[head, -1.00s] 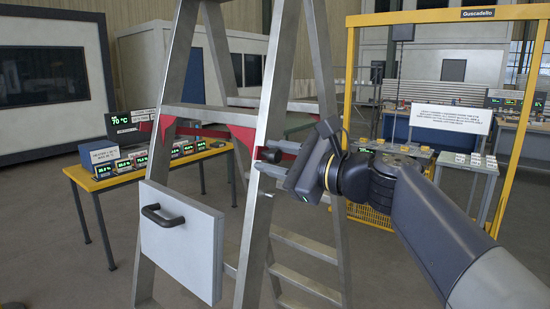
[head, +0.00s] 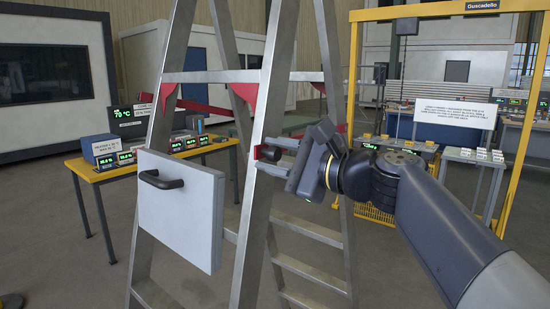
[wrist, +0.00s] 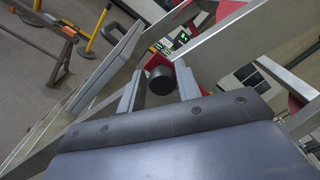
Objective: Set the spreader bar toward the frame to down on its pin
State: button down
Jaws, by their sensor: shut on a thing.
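A silver stepladder (head: 259,205) stands in front of me, with a grey panel (head: 178,215) and dark handle on its left side. My gripper (head: 272,155) is at its near right leg, shut on the black knob (wrist: 160,80) of the red spreader bar (head: 262,152). In the wrist view the knob sits between the two fingers, with red parts just beyond it. In the head view only a short red end of the bar shows by the leg; the rest is hidden or foreshortened. I cannot see the pin.
A yellow table with small displays (head: 185,143) stands behind the ladder at left. A yellow frame (head: 350,100) and a table with a white sign (head: 447,112) are at right. Red brackets (head: 247,92) sit under the ladder's upper crosspiece. Open floor lies left of the ladder.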

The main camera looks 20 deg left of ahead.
jog(key=shift+f+b, duration=0.4)
jog(key=shift+f, duration=0.45)
jog(key=c, duration=1.1)
grip_release()
jog(key=shift+w, duration=0.1)
jog(key=shift+c, duration=0.2)
jog(key=shift+d, duration=0.1)
jog(key=b+v, duration=0.1)
jog(key=v, duration=0.9)
jog(key=shift+s+d+b, duration=0.2)
jog(key=shift+d+b, duration=0.1)
jog(key=shift+b, duration=0.05)
